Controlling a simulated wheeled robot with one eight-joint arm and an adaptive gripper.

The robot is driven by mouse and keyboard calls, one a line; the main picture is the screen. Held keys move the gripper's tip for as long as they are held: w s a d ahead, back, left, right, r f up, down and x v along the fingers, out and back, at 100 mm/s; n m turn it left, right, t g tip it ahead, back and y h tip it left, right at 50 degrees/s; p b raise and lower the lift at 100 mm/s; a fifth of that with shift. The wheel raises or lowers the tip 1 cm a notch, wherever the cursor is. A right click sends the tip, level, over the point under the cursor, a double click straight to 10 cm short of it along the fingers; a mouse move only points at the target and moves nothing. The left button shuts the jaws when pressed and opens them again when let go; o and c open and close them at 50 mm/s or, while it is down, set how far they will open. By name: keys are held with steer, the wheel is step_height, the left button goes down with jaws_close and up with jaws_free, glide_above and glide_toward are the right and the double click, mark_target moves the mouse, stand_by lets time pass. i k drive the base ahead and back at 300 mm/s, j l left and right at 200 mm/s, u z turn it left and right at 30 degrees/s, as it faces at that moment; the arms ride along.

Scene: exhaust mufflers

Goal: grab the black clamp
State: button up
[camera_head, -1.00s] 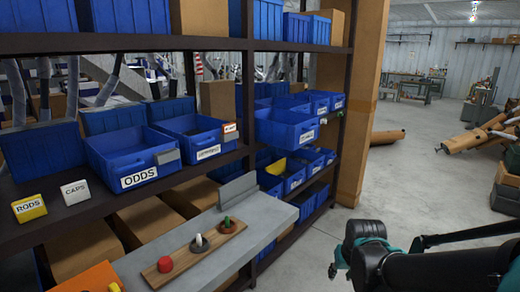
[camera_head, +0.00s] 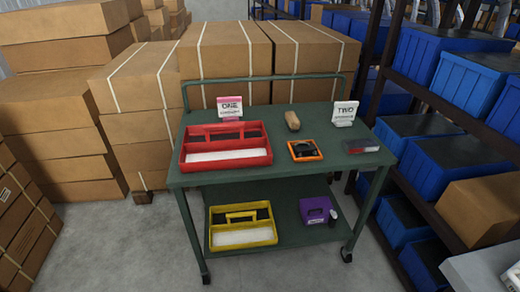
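A small black object (camera_head: 304,150) lies in a small orange tray (camera_head: 318,157) on the top of a green cart (camera_head: 283,170). It may be the black clamp, but it is too small to tell. A red tote (camera_head: 267,152) with a handle stands to its left on the same top, with something dark behind its handle and a pale area in front. My gripper is out of view.
The cart top also carries a brown block (camera_head: 292,121), signs ONE (camera_head: 230,106) and TWO (camera_head: 344,113), and a dark red-edged box (camera_head: 361,146). Below are a yellow tote (camera_head: 213,240) and purple box (camera_head: 316,210). Cartons (camera_head: 135,75) stand behind; shelving with blue bins (camera_head: 468,82) stands right.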

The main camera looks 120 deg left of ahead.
mark_target(300, 152)
steer(key=u, duration=3.6)
